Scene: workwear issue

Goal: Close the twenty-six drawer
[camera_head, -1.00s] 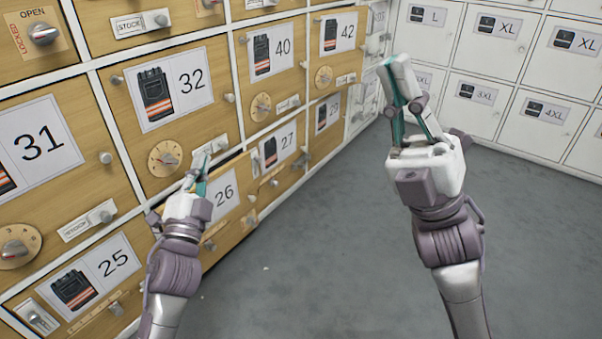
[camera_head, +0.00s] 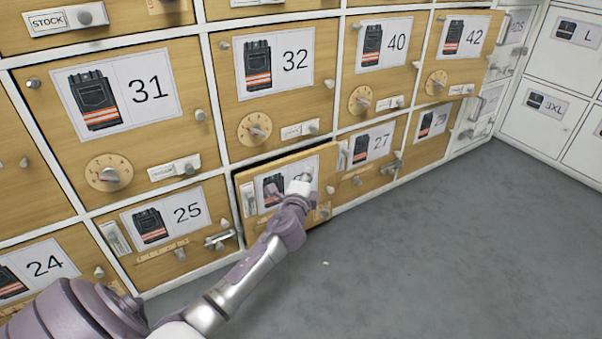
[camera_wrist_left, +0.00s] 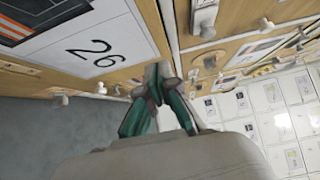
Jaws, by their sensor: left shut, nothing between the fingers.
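The drawer marked 26 (camera_head: 272,190) is in the bottom row in the head view, between 25 and 27. Its wooden front stands out from the cabinet, with a dark gap along its top and left edges. My left gripper (camera_head: 303,182) is in front of the right part of its label and hides the number there. In the left wrist view the 26 label (camera_wrist_left: 90,50) shows clearly, and my left gripper (camera_wrist_left: 157,85) is shut and empty close to the front's edge. I cannot tell whether it touches the front. My right gripper is out of view.
Drawer 25 (camera_head: 188,213) with a bolt handle is to the left, and drawer 27 (camera_head: 380,145) to the right. Door 42 (camera_head: 487,45) seems to stand slightly out. Pale lockers (camera_head: 555,90) line the far right. The grey floor (camera_head: 430,260) is clear in front.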

